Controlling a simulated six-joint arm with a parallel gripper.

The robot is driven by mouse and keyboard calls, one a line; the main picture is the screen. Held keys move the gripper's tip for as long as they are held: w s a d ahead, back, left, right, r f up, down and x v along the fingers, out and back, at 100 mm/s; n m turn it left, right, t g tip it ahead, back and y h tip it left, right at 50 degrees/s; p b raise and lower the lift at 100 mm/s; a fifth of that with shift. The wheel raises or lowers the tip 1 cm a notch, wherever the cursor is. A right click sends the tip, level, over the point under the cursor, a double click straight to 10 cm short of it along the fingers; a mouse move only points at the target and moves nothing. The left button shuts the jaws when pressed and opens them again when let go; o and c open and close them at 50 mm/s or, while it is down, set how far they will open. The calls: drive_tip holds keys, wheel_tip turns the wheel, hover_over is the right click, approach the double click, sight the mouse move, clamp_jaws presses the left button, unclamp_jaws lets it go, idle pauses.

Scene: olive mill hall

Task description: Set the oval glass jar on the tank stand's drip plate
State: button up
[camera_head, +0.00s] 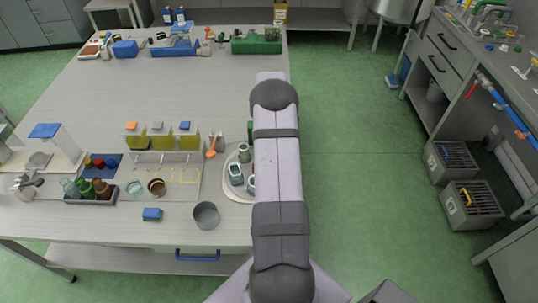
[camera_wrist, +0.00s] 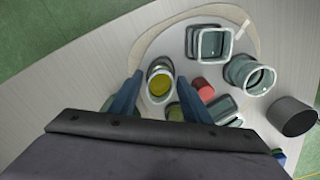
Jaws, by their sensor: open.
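In the wrist view my gripper (camera_wrist: 160,76) is open, with its blue fingers either side of a small round-looking vessel with olive-yellow inside (camera_wrist: 160,83); contact is not clear. Beside it on a pale round mat (camera_wrist: 150,42) stand clear glass jars: a squarish one (camera_wrist: 212,42), a rounded one (camera_wrist: 250,76) and one partly hidden by a finger (camera_wrist: 226,111). I cannot tell for sure which is the oval jar. In the head view my arm hides my gripper and part of the mat (camera_head: 231,189). The tank stand (camera_head: 170,156) holds three oil tanks above its drip plate (camera_head: 184,189).
A red-topped item (camera_wrist: 203,89) stands close to the right finger. A grey pot (camera_head: 206,215) and a blue block (camera_head: 152,214) are near the front table edge.

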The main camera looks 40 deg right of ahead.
drive_tip(key=c, duration=0.8)
drive_tip(key=shift+o, duration=0.2)
drive_tip(key=shift+r, duration=0.25)
drive_tip(key=shift+r+p, duration=2.2)
drive_tip(key=shift+r, duration=0.9)
drive_tip(key=shift+r, duration=0.1)
